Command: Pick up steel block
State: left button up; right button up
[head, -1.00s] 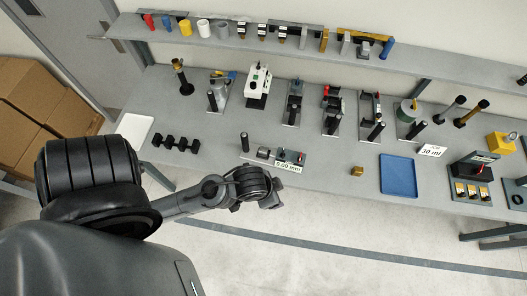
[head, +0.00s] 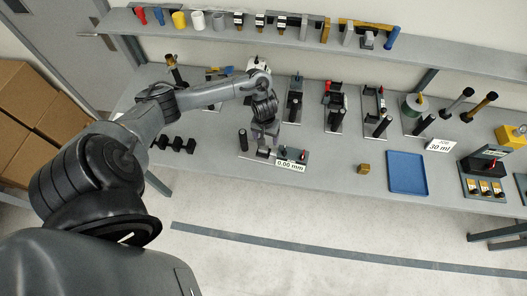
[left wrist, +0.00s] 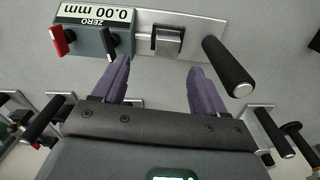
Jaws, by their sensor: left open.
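A grey metal block, which looks like the steel block (left wrist: 167,40), sits on the plate of the gauge with the 0.00 mm display. In the head view the block (head: 263,153) is small and partly covered by my left gripper (head: 264,142). In the left wrist view my left gripper (left wrist: 160,78) is open, its two purple fingers apart with nothing between them. The block lies just beyond the fingertips, roughly between their lines. My right gripper is not in view.
The gauge display (left wrist: 95,16) with red and black levers stands left of the block, and a black-gripped post (left wrist: 228,66) right of it. A brass cube (head: 363,169) and a blue tray (head: 407,190) lie to the right. Several fixtures line the bench behind.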

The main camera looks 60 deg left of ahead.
pick_arm(q)
jog(key=b, duration=0.2)
send_over(264, 148)
jog(key=shift+n, duration=0.4)
jog(key=f, duration=0.4)
jog(key=shift+s+a+f, duration=0.1)
jog(key=shift+a+f, duration=0.05)
jog(key=shift+a, duration=0.05)
jog(key=shift+f, duration=3.05)
grip_shut()
